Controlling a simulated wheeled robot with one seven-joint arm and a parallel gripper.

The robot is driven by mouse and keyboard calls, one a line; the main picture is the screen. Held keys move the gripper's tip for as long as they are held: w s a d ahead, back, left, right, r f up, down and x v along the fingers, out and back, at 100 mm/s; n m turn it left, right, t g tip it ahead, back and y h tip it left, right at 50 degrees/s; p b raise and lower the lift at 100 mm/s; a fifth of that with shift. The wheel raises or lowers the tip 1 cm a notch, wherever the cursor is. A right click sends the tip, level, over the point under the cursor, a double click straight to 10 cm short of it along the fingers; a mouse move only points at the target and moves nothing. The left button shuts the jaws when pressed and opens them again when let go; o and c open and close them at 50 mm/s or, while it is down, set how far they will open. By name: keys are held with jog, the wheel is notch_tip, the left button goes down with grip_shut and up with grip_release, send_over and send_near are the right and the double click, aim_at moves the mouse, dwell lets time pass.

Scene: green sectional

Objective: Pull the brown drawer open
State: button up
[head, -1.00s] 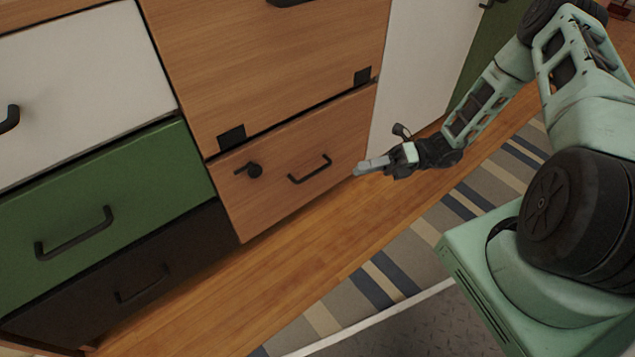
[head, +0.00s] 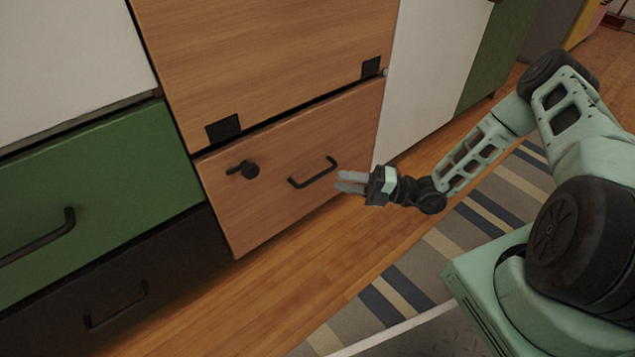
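The brown wood-grain drawer (head: 285,205) is low in the cabinet in the head view and looks closed. Its black bar handle (head: 313,174) is right of the middle of its front, and a black knob-like latch (head: 245,170) is to the left. My gripper (head: 341,182) is just right of the handle, with its fingers pointing left toward it. The two pale fingers show a small gap between them, with nothing held. The fingertips look apart from the handle; the exact depth between them is hard to tell.
A wooden panel (head: 265,55) with black hinges is above the drawer. A green drawer (head: 95,190) and a dark drawer (head: 150,275) with handles are to the left. A white panel (head: 430,75) is to the right. Wooden floor (head: 290,270) and a striped rug (head: 400,280) lie in front.

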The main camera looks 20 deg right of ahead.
aim_at(317, 176)
jog(key=b+x, duration=0.2)
jog(key=x, duration=0.5)
jog(key=shift+a+b, duration=0.2)
jog(key=shift+b, duration=0.1)
grip_shut()
